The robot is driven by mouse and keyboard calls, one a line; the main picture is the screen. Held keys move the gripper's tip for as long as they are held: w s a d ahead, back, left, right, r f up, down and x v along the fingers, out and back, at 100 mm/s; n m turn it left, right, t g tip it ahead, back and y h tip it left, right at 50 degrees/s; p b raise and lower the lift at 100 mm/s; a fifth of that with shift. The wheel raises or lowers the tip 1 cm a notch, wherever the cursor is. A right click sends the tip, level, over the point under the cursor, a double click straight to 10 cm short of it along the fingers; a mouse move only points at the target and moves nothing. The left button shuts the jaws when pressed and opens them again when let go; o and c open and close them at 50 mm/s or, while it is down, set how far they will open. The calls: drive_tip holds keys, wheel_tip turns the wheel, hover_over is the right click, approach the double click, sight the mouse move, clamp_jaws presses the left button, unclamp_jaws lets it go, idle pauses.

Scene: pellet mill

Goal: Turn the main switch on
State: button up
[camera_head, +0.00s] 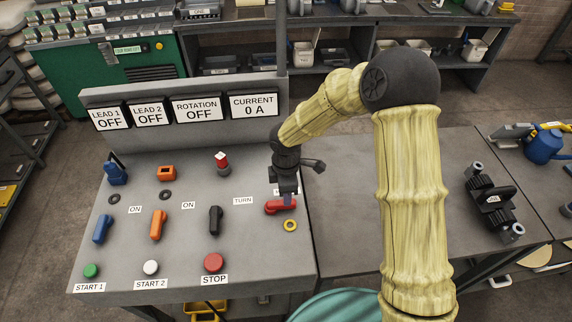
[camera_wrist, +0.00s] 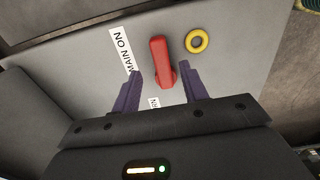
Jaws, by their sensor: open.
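The main switch is a red rotary handle (camera_head: 280,207) at the right side of the grey control panel (camera_head: 190,268). In the wrist view the red handle (camera_wrist: 161,62) lies between the two purple fingers of my gripper (camera_wrist: 162,88), with a gap on each side. A "MAIN ON" label (camera_wrist: 122,58) is to its left in that view. In the head view my gripper (camera_head: 287,197) is right at the handle and partly hides the label. The display board reads LEAD 1 OFF (camera_head: 108,117), LEAD 2 OFF (camera_head: 149,112), ROTATION OFF (camera_head: 196,108) and CURRENT 0 A (camera_head: 254,105).
A yellow ring (camera_head: 290,225) sits close to the red handle. Blue (camera_head: 102,229), orange (camera_head: 158,224) and black (camera_head: 215,220) handles stand to the left. Green (camera_head: 91,270), white (camera_head: 150,267) and red (camera_head: 213,262) buttons line the front.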

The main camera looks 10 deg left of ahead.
wheel_tip(320, 180, up, 13)
drive_tip(key=shift+b, duration=0.45)
drive_tip(key=shift+f, duration=0.1)
drive_tip(key=s+d+m+t, duration=0.1)
drive_tip(key=s+d+m, duration=0.4)
drive_tip(key=d+m, duration=0.6)
drive_tip(key=s+d+m+t, duration=0.1)
drive_tip(key=s+d+m, duration=0.3)
drive_tip(key=d+m, duration=0.7)
drive_tip(key=d, duration=0.4)
drive_tip(key=shift+s+d+f+t, duration=0.2)
drive_tip(key=shift+s+t, duration=0.1)
drive_tip(key=shift+s, duration=0.1)
drive_tip(key=shift+c, duration=0.2)
